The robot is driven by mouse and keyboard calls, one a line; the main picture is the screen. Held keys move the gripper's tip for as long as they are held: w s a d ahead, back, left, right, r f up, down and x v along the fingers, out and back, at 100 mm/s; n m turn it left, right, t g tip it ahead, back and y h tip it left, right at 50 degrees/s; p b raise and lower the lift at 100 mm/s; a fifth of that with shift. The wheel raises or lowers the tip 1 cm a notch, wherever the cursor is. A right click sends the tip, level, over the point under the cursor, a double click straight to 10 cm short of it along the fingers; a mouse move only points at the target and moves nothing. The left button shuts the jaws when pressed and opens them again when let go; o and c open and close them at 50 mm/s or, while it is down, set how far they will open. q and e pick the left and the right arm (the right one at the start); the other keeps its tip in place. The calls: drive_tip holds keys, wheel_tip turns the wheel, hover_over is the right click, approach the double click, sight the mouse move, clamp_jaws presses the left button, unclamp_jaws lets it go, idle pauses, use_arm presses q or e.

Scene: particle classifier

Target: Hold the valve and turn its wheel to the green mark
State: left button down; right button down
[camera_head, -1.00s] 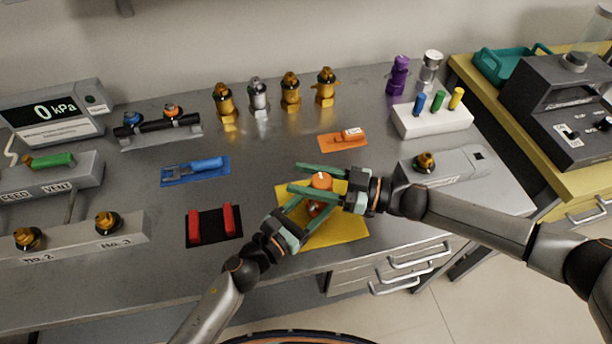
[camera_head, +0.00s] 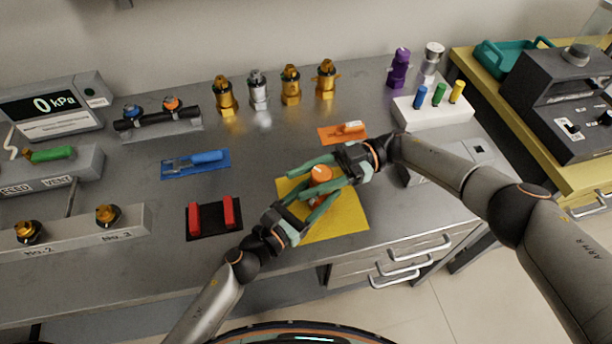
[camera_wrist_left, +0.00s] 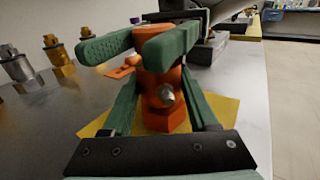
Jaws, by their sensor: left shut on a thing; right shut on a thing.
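The orange valve (camera_head: 320,173) stands upright on the yellow mat (camera_head: 346,221). In the left wrist view the valve (camera_wrist_left: 164,98) shows its body, a round metal stub and a hexagonal base. My left gripper (camera_head: 316,198) reaches in from the lower left, shut on the valve body with one finger on each side. My right gripper (camera_head: 306,188) comes from the upper right, shut on the orange wheel at the top; its green fingers also cross the left wrist view (camera_wrist_left: 148,40). The fingers hide much of the wheel. I cannot make out the green mark.
A black mat with red blocks (camera_head: 213,216) lies left of the yellow mat. A blue tool (camera_head: 196,163) and an orange tool (camera_head: 342,133) lie farther back. Several brass and silver valves (camera_head: 290,85) stand at the rear.

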use_arm(q)
drive_tip(key=shift+s+d, duration=0.1)
use_arm(e)
drive_tip(key=shift+s+d+n+g+h, duration=0.1)
drive_tip(key=shift+n+g+h, duration=0.3)
drive_tip(key=shift+n+g, duration=0.15)
drive_tip(key=shift+c, duration=1.4)
unclamp_jaws()
drive_tip(key=shift+r, duration=0.15)
wheel_tip(320, 180, up, 10)
use_arm(q)
drive_tip(key=shift+c, duration=0.5)
unclamp_jaws()
